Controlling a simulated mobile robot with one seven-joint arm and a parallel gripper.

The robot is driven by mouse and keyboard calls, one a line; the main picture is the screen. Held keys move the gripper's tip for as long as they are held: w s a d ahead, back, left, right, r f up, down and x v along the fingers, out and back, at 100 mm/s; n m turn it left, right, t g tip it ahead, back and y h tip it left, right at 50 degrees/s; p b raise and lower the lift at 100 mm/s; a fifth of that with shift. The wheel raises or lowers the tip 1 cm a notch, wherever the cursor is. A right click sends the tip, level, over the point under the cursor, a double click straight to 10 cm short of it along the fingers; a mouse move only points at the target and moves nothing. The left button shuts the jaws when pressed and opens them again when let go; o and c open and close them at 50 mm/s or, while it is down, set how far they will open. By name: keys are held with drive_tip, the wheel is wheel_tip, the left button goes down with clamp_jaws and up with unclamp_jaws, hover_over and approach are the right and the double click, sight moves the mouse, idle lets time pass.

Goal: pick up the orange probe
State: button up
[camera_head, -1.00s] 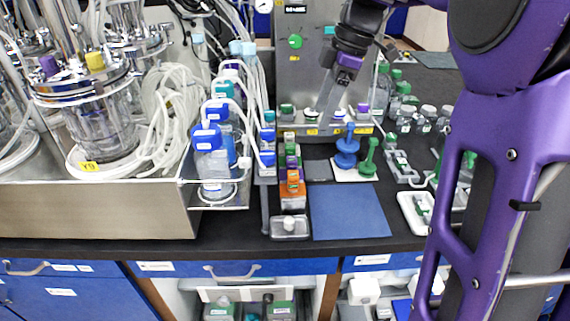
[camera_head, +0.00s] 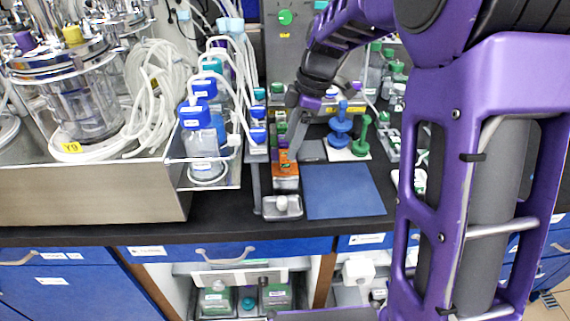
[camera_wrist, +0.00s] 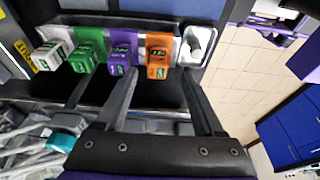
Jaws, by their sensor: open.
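The orange probe (camera_wrist: 158,50) stands in a row in the wrist view, at the right end of the coloured probes. It also shows in the head view (camera_head: 284,162), partly behind a finger. My gripper (camera_wrist: 161,82) is open. In the wrist view its two fingers reach toward the row, one on each side of the orange probe's line, with the left fingertip near the purple probe (camera_wrist: 123,56). Nothing is between the fingers. In the head view my gripper (camera_head: 294,150) points down at the row; whether it touches the probe cannot be told.
A green probe (camera_wrist: 87,52) and a white probe (camera_wrist: 48,54) stand further left in the wrist view. In the head view, blue-capped bottles (camera_head: 196,130) stand left of the row. A blue mat (camera_head: 344,192) lies clear to the right, with blue and green stands (camera_head: 340,130) behind it.

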sight(286, 151)
drive_tip(key=x, duration=0.4)
drive_tip(key=shift+w, duration=0.15)
drive_tip(key=shift+r, duration=0.1)
clamp_jaws()
